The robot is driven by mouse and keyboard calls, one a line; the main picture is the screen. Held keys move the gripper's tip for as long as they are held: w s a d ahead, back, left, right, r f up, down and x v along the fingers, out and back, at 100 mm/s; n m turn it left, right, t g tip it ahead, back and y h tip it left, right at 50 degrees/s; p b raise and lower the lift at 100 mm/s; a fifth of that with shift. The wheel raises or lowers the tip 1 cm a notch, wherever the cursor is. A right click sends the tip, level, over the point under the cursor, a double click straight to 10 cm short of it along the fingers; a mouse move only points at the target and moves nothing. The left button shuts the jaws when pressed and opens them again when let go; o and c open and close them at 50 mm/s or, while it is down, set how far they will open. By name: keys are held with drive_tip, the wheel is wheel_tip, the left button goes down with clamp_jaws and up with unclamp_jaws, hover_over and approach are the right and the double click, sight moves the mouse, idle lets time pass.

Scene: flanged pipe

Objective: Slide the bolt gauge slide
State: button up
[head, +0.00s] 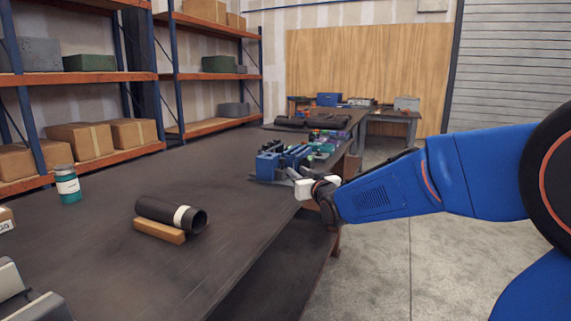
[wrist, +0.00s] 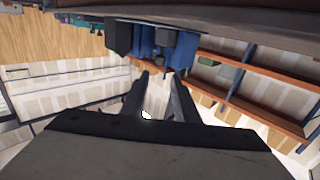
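A blue and dark block-like fixture (head: 268,164), which looks like the bolt gauge, stands near the right edge of the long dark table. It also shows at the top of the wrist view as blue and dark grey blocks (wrist: 160,42). I cannot make out which part is the slide. My gripper (head: 298,180) is at the table's right edge, just beside the fixture. In the wrist view my two dark fingers (wrist: 158,84) are apart with a gap between them, below the fixture in the picture. Nothing shows between them.
A teal jar (head: 68,186) stands at the left. Several coloured items (head: 325,143) sit behind the fixture. The table between pipe and fixture is clear.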

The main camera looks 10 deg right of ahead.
sight(284, 161)
drive_tip(key=w, duration=0.3)
drive_tip(key=w+a, duration=0.1)
drive_tip(key=w, duration=0.7)
drive_tip(key=shift+w+a, duration=0.25)
drive_tip(key=shift+a, duration=0.15)
